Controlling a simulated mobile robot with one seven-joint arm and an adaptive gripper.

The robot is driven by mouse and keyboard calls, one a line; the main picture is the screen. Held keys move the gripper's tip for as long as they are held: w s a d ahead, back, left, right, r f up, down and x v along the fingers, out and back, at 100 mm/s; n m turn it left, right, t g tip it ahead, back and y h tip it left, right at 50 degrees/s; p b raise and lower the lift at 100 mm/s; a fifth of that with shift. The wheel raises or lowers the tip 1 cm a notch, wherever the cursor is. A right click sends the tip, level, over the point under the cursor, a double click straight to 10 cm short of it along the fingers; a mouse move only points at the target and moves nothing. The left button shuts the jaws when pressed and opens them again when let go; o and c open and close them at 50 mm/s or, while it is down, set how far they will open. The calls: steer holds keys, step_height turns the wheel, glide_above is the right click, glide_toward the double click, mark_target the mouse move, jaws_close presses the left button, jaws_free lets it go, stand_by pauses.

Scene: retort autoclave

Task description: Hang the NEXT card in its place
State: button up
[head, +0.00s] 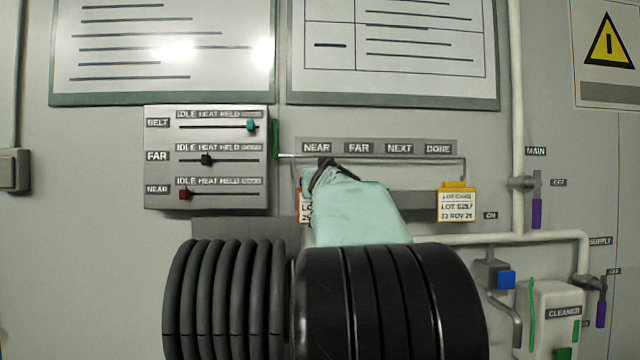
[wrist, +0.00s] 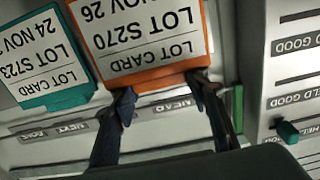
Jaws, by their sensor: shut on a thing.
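My gripper (head: 324,166) reaches up to the card rail (head: 420,158), at its left part below the NEAR and FAR labels. In the wrist view, which is upside down, my gripper (wrist: 162,88) is shut on the top edge of an orange card (wrist: 150,45) reading LOT S270. In the head view only a strip of the orange card (head: 304,207) shows beside my arm. A teal card (wrist: 45,60), LOT S723, is beside it in the wrist view; my arm hides it in the head view. The NEXT label (head: 399,148) is above the rail. Whether the orange card touches the rail is unclear.
A yellow card (head: 457,203) hangs at the right end, below the DONE label (head: 438,149). A slider panel (head: 207,190) stands left of the rail, with a green piece (head: 276,138) between them. Pipes and a purple valve handle (head: 537,213) are at the right.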

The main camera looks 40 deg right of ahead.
steer(key=o, duration=1.2)
steer(key=shift+v, duration=3.8)
